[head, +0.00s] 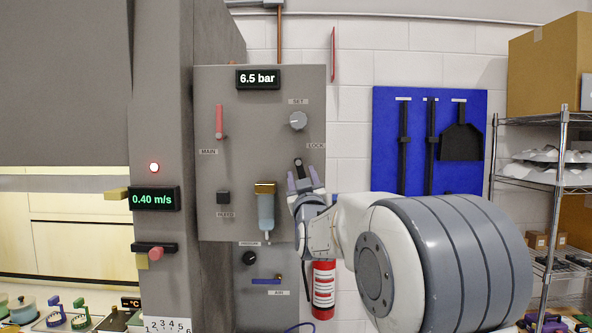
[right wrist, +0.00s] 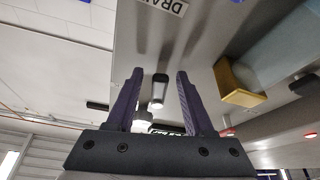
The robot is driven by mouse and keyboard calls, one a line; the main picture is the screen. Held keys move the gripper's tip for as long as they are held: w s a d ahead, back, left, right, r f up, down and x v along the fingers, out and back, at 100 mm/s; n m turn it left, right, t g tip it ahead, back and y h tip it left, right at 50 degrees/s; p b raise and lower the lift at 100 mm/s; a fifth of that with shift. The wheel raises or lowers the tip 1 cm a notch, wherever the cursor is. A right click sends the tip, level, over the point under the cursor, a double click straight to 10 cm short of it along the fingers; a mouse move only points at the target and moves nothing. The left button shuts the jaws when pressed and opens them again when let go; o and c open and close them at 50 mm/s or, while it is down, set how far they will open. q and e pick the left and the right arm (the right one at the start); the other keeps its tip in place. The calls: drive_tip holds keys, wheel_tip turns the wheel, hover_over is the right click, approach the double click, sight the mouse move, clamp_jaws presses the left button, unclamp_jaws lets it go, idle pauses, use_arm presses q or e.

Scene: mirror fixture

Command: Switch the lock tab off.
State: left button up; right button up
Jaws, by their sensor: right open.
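The lock tab (head: 298,163) is a small dark tab on the grey panel, just left of and below the LOCK label. My right gripper (head: 303,172) is open at the tab, with its purple fingers pointing up just below it. In the right wrist view, a short dark-ended piece that looks like the tab (right wrist: 160,90) shows in the gap between the open fingers of the right gripper (right wrist: 160,73). No contact between fingers and tab is visible. My left gripper is in neither view.
On the panel (head: 240,100) are a SET knob (head: 298,120) above the tab, a red MAIN lever (head: 219,121), and a gold-topped bowl (head: 265,208) close left of my gripper. A blue tool board (head: 385,140) hangs right.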

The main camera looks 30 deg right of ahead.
clamp_jaws()
drive_tip(key=m+b, duration=0.1)
drive_tip(key=m+h+b, duration=0.1)
drive_tip(key=m+b, duration=0.1)
drive_tip(key=shift+w+a+f+b, duration=0.2)
drive_tip(key=shift+a+f+b, duration=0.1)
drive_tip(key=shift+f+b, duration=0.1)
drive_tip(key=shift+a+r+m+g+h, duration=0.1)
drive_tip(key=shift+r+m+g+h, duration=0.3)
drive_tip(key=shift+m, duration=0.5)
drive_tip(key=shift+f, duration=0.1)
unclamp_jaws()
